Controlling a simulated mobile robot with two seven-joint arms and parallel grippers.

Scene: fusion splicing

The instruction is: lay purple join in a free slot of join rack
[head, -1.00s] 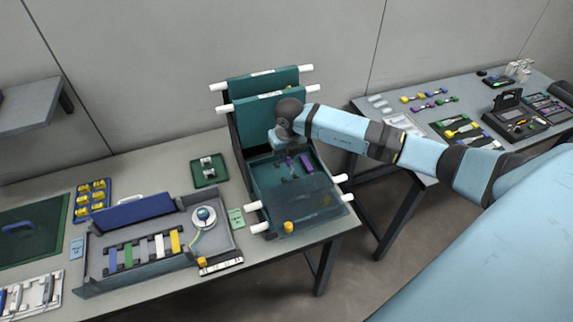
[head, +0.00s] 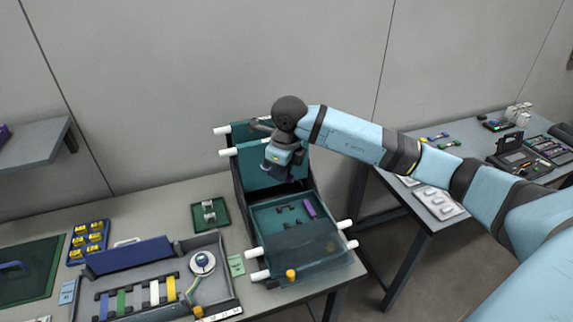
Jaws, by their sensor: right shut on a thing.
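My right gripper (head: 277,171) points down in front of the upright teal panels, raised above the open teal tray (head: 268,211). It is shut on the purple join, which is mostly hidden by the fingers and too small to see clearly. A purple bar (head: 309,207) lies in the tray, right of some small dark holders (head: 293,224). I cannot tell for sure which part is the join rack. My left gripper is not in view.
A smoky clear cover (head: 300,243) lies over the tray's front; white rods stick out at its sides. On the left are a grey bin with coloured strips (head: 143,296), a green tray (head: 210,214) and yellow parts on a blue rack (head: 88,240). A second table (head: 462,150) stands right, partly behind my arm.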

